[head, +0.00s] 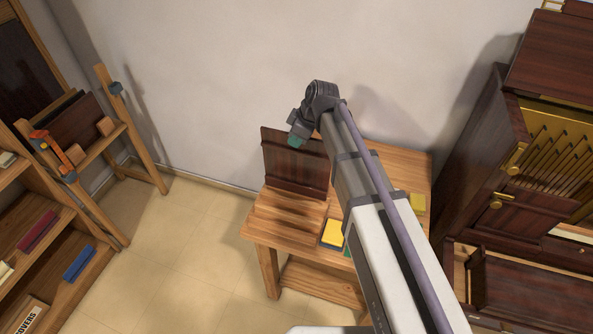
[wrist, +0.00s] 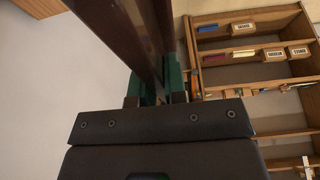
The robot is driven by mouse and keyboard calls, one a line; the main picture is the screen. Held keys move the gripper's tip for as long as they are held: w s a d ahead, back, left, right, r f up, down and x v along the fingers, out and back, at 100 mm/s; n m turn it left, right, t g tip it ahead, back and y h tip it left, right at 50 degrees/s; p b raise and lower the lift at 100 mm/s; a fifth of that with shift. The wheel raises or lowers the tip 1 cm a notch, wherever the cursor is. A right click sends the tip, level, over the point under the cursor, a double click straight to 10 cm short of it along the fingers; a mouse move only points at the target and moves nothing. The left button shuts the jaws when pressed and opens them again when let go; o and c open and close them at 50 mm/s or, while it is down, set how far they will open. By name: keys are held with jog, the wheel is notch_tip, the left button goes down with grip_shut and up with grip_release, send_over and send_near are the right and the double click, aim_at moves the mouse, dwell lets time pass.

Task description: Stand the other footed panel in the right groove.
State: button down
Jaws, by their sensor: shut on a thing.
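A dark brown wooden panel (head: 292,168) is upright at the left back of the wooden table (head: 415,165), with a ledge-like foot along its lower edge. My gripper (head: 297,140) is at its top edge. In the wrist view, the green fingers of my gripper (wrist: 160,92) are shut on the dark panel (wrist: 125,28), which extends away from them. I cannot tell whether the panel's foot touches the table. Light wooden strips with dark gaps (head: 288,208) lie in front of the panel. My arm hides the middle of the table, and I cannot make out the right groove.
A yellow block (head: 333,233) and a smaller yellow-green block (head: 417,203) lie on the table. A dark organ cabinet (head: 480,160) stands close at right. A wooden rack (head: 75,215) with dark boards and coloured blocks stands at left. The floor between is clear.

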aim_at(299, 148)
jog(key=shift+f, duration=0.3)
notch_tip(299, 148, down, 5)
jog(key=b, duration=0.5)
jog(key=shift+f, duration=0.1)
jog(key=c, duration=1.2)
grip_release()
jog(key=shift+o, duration=0.2)
jog(key=p+v, duration=1)
jog(key=v, duration=0.1)
jog(key=shift+s+a, duration=0.15)
jog(key=shift+a, duration=0.15)
jog(key=shift+d+r+p, duration=0.2)
jog(key=shift+r+p, duration=0.2)
jog(key=shift+p, duration=0.05)
jog(key=shift+s+d+f, duration=0.1)
jog(key=shift+s+f, duration=0.05)
jog(key=shift+f, duration=0.05)
jog(key=s+d+f+m+g+h, duration=0.1)
jog(key=s+d+m+h, duration=0.3)
jog(key=s+d+m, duration=1.25)
notch_tip(299, 148, down, 7)
jog(key=s+a+n+b, duration=0.1)
jog(key=n+b, duration=0.1)
jog(key=b, duration=0.4)
jog(key=shift+a+r+b, duration=0.2)
jog(key=shift+a+b, duration=0.1)
jog(key=shift+o, duration=0.4)
jog(key=shift+s+r+p, duration=0.1)
jog(key=shift+r+p, duration=0.25)
